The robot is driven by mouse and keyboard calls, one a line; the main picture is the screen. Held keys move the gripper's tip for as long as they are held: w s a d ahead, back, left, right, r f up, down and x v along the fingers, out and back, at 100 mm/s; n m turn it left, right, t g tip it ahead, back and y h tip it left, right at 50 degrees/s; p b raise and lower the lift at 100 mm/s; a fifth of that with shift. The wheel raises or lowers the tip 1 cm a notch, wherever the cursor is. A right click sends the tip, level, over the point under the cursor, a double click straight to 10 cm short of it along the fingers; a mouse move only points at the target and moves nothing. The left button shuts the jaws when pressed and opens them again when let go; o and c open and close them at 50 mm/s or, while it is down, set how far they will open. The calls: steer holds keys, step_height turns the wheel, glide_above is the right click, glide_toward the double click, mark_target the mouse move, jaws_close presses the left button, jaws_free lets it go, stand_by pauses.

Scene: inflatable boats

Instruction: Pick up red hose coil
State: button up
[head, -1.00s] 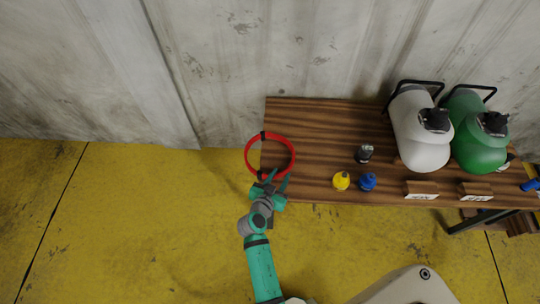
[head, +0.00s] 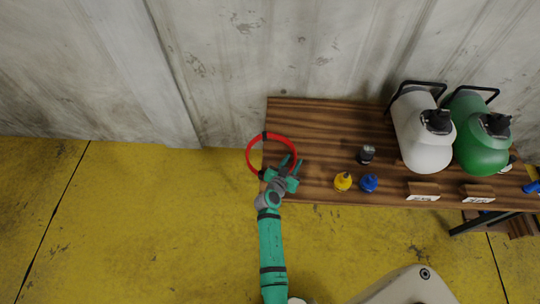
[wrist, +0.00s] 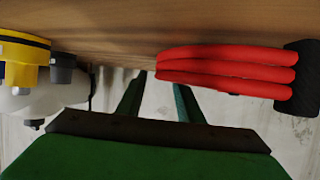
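The red hose coil (head: 250,163) is a ring with dark bands, lying at the left end of the wooden table (head: 325,120) and reaching past its left edge. In the wrist view the coil (wrist: 225,68) shows as stacked red loops with a black band (wrist: 298,78), at the upper right. My gripper (head: 291,162) is at the coil's lower right side in the head view. In the wrist view its two fingers (wrist: 158,95) stand apart with nothing between them. The coil is beside and partly over the right finger; contact cannot be told.
A yellow-capped bottle (head: 343,181), a blue bottle (head: 368,183) and a dark-capped bottle (head: 366,154) stand right of my gripper. White (head: 422,140) and green (head: 478,150) tanks stand farther right. A wall (head: 290,50) rises behind the table. The yellow floor (head: 150,220) at left is clear.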

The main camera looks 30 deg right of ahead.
steer(key=shift+w+d+f, duration=0.15)
steer(key=shift+d+f, duration=0.05)
steer(key=shift+d, duration=0.15)
steer(key=shift+a, duration=0.1)
jaws_close()
steer(key=shift+w, duration=0.1)
steer(key=shift+r, duration=0.25)
